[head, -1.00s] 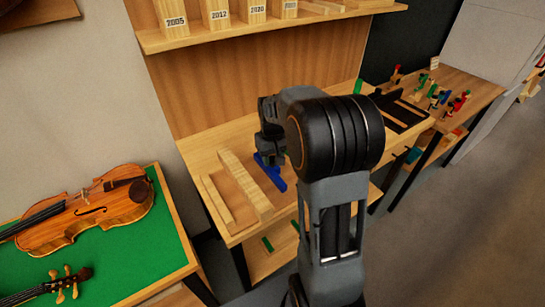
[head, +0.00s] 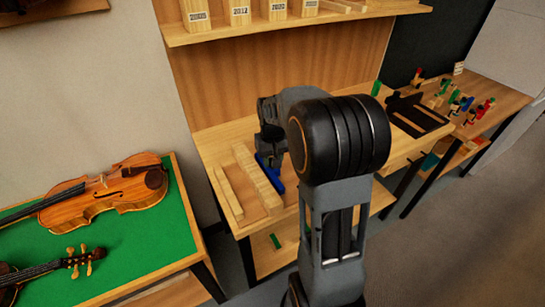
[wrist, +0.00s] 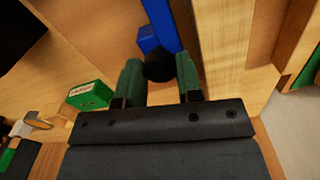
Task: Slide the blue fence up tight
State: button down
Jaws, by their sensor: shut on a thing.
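The blue fence (head: 274,178) lies on the bench beside a long pale wooden block (head: 258,180), on the block's right and roughly parallel to it. In the wrist view the fence (wrist: 158,22) runs close along the wooden block (wrist: 207,38); I cannot tell whether they touch along their whole length. My gripper (head: 266,152) is down at the fence. In the wrist view my gripper (wrist: 160,80) has its green fingers shut on a round black knob (wrist: 159,67) at the fence's near end. My arm hides part of the fence in the head view.
A thinner wooden strip (head: 228,192) lies left of the block. A green labelled box (wrist: 91,95) is near the gripper. A black tray (head: 417,115) and several small coloured clamps lie at the right. A violin (head: 105,193) lies on a green-topped table at the left.

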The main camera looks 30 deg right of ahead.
jog(key=shift+d, duration=0.25)
jog(key=c, duration=0.8)
grip_release()
notch_tip(320, 180, up, 14)
jog(key=shift+f+p, duration=0.1)
jog(key=shift+p, duration=0.2)
jog(key=shift+c, duration=0.2)
